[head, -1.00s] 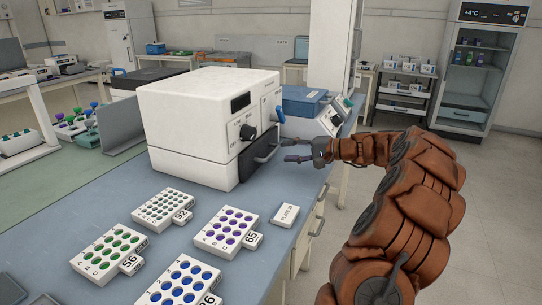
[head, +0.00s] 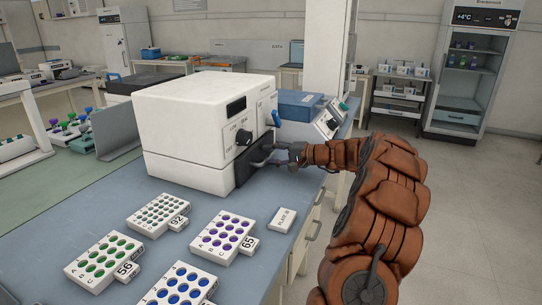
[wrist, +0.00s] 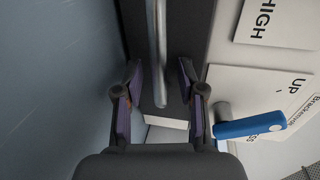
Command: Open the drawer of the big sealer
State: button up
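The big sealer (head: 195,120) is a white box on the blue-grey bench. Its dark drawer front (head: 246,170) is low on the side facing right and looks closed. A metal bar handle (head: 258,161) sticks out from it. My gripper (head: 276,155) is at the handle. In the wrist view, the fingers of my gripper (wrist: 158,80) are spread apart, and the end of the handle (wrist: 160,50) reaches between them with gaps on both sides. The dark drawer front (wrist: 185,40) lies behind the handle. Whether a finger touches the handle is unclear.
A blue lever (head: 276,117) is above the drawer and close to my right finger in the wrist view (wrist: 250,127). A smaller device with a blue lid (head: 302,103) stands behind. Several well plates, one with purple wells (head: 225,234), are in front. The floor at right is clear.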

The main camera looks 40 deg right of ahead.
grip_shut()
dwell(0.7)
